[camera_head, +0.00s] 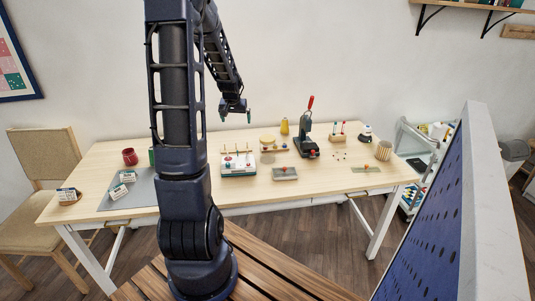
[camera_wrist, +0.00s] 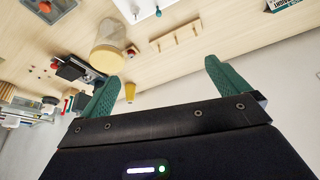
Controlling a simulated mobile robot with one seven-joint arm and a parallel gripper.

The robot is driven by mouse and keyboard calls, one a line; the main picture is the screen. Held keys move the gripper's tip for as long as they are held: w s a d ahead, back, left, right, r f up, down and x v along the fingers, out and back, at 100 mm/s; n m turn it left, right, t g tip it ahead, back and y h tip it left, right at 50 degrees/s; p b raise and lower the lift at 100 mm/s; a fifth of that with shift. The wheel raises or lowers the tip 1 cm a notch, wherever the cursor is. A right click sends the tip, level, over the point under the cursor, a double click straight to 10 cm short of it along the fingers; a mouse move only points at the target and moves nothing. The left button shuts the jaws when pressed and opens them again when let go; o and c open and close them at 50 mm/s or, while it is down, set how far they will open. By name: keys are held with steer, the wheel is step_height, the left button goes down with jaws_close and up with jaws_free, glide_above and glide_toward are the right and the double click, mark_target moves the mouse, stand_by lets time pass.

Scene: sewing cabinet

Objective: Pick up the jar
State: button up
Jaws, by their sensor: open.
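In the wrist view the jar (camera_wrist: 108,48) appears large at upper left, near the left fingertip in the picture but apart from the fingers. My gripper (camera_head: 236,116) is in the air above the back of the table, up and left of the jar in the head view. In the wrist view its two green fingers (camera_wrist: 162,80) are spread with nothing between them.
A white box (camera_head: 238,164) with a wooden peg rack behind it stands left of the jar. A black press (camera_head: 307,140) with a red handle stands right. A yellow cone (camera_head: 284,127) is behind. A grey mat (camera_head: 140,191) lies at left on the pale table (camera_head: 330,182).

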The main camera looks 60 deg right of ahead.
steer(key=m+g, duration=0.1)
steer(key=m, duration=0.1)
glide_toward(266, 139)
step_height(266, 139, down, 2)
steer(key=shift+w+d+f, duration=0.3)
steer(key=shift+d+f, duration=0.05)
steer(key=shift+f, duration=0.1)
steer(key=shift+h, duration=0.3)
steer(key=x, duration=0.5)
steer(key=shift+s+x, duration=0.15)
steer(key=shift+x, duration=1.2)
steer(key=shift+s+x, duration=0.1)
steer(key=shift+x, duration=1.25)
steer(key=shift+c, duration=0.2)
